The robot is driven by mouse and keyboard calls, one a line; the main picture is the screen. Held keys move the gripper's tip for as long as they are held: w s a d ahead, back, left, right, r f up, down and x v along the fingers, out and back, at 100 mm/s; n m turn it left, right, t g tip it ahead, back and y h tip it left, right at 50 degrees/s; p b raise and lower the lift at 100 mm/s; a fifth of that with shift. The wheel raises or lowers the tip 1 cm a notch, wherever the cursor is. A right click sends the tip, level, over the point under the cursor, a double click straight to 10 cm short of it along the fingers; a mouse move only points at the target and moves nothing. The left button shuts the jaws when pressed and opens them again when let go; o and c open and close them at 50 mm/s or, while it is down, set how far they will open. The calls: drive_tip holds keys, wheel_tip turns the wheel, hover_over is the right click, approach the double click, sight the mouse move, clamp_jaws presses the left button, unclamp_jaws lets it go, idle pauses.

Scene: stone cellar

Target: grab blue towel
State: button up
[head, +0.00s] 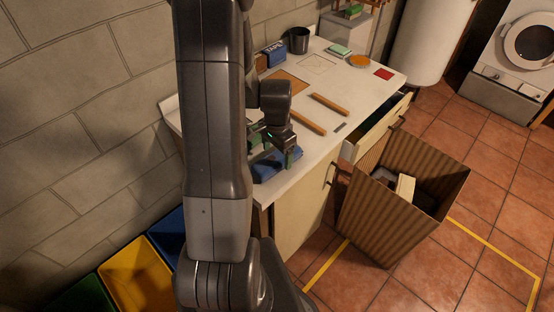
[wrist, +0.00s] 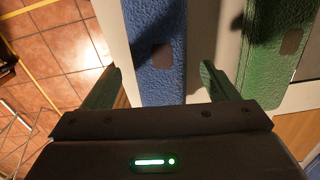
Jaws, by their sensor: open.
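A folded blue towel (head: 268,170) lies at the near end of the white counter, partly hidden by my gripper in the head view. In the wrist view the blue towel (wrist: 157,55) shows between my two fingers, with a dark patch on it. My gripper (wrist: 157,88) is open and empty, pointing down at the blue towel. Its left finger is on the side of the counter edge and floor. Its right finger is over the pale gap between the blue towel and a green towel (wrist: 268,45). I cannot tell how high the fingertips are above the counter.
The white counter (head: 345,88) also holds wooden sticks (head: 329,104), a dark cup (head: 299,40), a blue box (head: 271,54) and a red square (head: 383,74). A striped bin (head: 395,215) stands before a partly open drawer (head: 372,135). Coloured bins (head: 137,275) stand at lower left.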

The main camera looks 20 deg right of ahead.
drive_tip(key=shift+f, duration=1.25)
drive_tip(key=c, duration=1.1)
